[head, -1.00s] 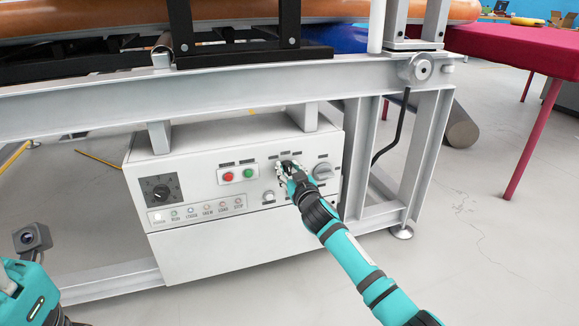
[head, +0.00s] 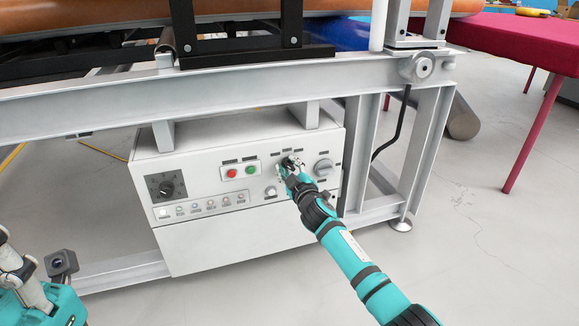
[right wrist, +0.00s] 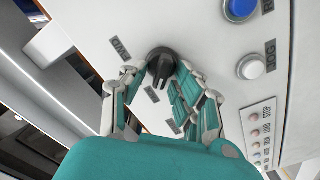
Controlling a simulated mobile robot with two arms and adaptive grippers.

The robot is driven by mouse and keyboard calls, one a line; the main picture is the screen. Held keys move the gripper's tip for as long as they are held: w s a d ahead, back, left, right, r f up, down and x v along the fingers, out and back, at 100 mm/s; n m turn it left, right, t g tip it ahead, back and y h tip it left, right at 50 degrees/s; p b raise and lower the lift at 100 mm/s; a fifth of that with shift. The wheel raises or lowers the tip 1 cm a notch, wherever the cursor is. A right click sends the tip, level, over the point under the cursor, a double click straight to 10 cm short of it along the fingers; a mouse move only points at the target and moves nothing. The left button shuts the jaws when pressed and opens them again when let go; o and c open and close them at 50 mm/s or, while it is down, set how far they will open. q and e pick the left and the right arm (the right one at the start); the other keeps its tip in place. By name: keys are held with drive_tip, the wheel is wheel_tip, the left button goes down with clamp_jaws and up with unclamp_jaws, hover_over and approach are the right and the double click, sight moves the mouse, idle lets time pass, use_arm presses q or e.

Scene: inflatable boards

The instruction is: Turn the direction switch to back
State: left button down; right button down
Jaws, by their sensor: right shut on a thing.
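The direction switch is a black rotary knob (right wrist: 161,62) on the white control box (head: 240,240). The knob's exact pointing direction is hard to tell. My right gripper (head: 287,165) reaches the panel's upper right part in the head view. It is shut on the knob, with its fingers on either side (right wrist: 158,76). In the head view the gripper mostly hides the knob. My left gripper (head: 22,268) shows partly at the lower left edge, away from the box; its fingers are unclear.
The panel also has a red button (head: 232,173), a green button (head: 251,169), a grey rotary switch (head: 323,168), a black dial (head: 166,187) and a row of small lights. A grey steel frame (head: 250,85) runs above. A red-covered table (head: 520,42) stands right.

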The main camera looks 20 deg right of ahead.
idle(0.4)
drive_tip(key=c, duration=1.3)
unclamp_jaws()
drive_tip(key=shift+c, duration=0.2)
drive_tip(key=shift+s, duration=0.15)
drive_tip(key=s, duration=1.1)
drive_tip(key=shift+s+d, duration=0.15)
drive_tip(key=shift+s, duration=0.25)
